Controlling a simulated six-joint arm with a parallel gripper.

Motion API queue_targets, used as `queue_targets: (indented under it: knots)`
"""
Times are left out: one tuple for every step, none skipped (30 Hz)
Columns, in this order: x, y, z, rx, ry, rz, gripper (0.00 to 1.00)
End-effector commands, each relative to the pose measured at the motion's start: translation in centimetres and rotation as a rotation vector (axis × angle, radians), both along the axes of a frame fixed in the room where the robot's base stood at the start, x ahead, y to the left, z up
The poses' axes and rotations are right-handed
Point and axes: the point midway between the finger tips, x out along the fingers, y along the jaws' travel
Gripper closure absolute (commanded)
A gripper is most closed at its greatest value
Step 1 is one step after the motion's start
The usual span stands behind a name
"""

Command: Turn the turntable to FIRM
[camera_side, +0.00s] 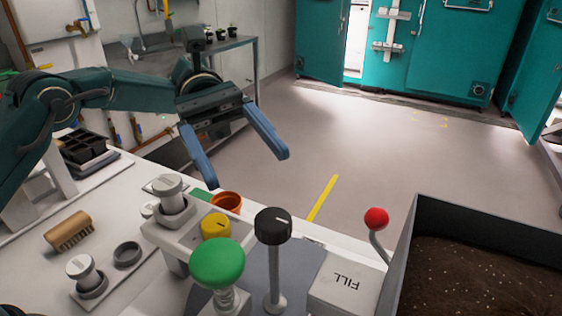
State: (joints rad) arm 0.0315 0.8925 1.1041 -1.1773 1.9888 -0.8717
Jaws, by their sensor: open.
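My gripper (247,170) is open and empty. Its two blue fingers are spread apart above the far edge of the white bench, clear of the controls. No FIRM marking is readable, and I cannot tell for sure which part is the turntable. A black round knob with a white line (273,226) stands on a grey post, below and right of the gripper. A yellow knob with a dark mark (215,226) sits on a grey block, below the gripper. A green round cap on a spring-like stem (218,262) stands in front and hides part of the block.
A white box marked FILL (344,283), a red-ball lever (376,219) and a dark soil bin (480,275) are at right. Grey knobs (168,187), a brush (67,231), a black ring (127,253) and an orange pot (226,202) are on the bench.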

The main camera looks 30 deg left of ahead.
Motion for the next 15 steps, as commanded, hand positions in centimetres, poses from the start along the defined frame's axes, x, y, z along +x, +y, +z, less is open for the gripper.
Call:
queue_targets:
  knots:
    - [-0.3,0.0,0.6,0.012,-0.024,0.003,0.19]
    - [-0.5,0.0,0.8,0.02,-0.038,0.005,0.19]
    - [-0.8,0.0,1.2,0.03,-0.054,0.007,0.19]
    - [-1.0,0.1,1.4,0.037,-0.067,0.008,0.19]
    - [-1.2,0.1,1.6,0.045,-0.08,0.01,0.19]
    - [-1.4,0.1,1.8,0.057,-0.098,0.012,0.19]
    - [-1.6,0.1,2.0,0.066,-0.114,0.015,0.19]
    - [-1.8,0.1,2.2,0.073,-0.127,0.016,0.19]
    - [-2.1,0.2,2.4,0.085,-0.146,0.018,0.19]
    - [-2.3,0.2,2.5,0.094,-0.159,0.02,0.19]
    - [-2.5,0.2,2.7,0.102,-0.174,0.022,0.19]
    - [-2.8,0.3,2.8,0.114,-0.193,0.025,0.19]
    - [-3.0,0.3,2.9,0.124,-0.209,0.026,0.19]
    - [-3.2,0.3,3.0,0.132,-0.225,0.029,0.19]
    - [-3.4,0.4,3.1,0.145,-0.245,0.032,0.19]
